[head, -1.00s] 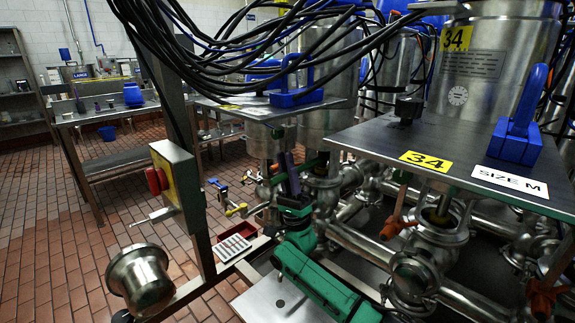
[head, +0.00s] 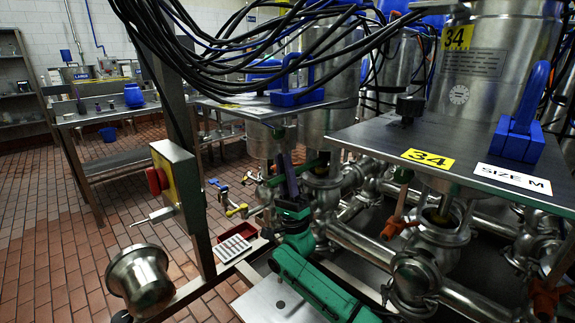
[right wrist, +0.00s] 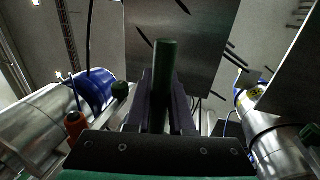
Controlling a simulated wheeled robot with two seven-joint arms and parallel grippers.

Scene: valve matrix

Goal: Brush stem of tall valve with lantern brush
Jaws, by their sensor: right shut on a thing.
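My right gripper (head: 288,158) stands upright in the middle of the head view, at the end of my green arm. Its dark purple fingers are shut on a dark green rod, which also shows between the fingers in the right wrist view (right wrist: 163,85). The rod looks like the lantern brush's handle; its bristles cannot be made out. A steel valve with an orange handle (head: 397,228) stands to the right under the plate, apart from the gripper. I cannot tell which valve is the tall one. My left gripper is not in view.
A steel plate (head: 375,140) marked 34 and SIZE M overhangs the pipes at right. Another plate (head: 240,112) lies behind the gripper. Black cables (head: 230,50) hang above. A post with a yellow switch box (head: 175,175) stands left. Open tiled floor (head: 60,230) lies further left.

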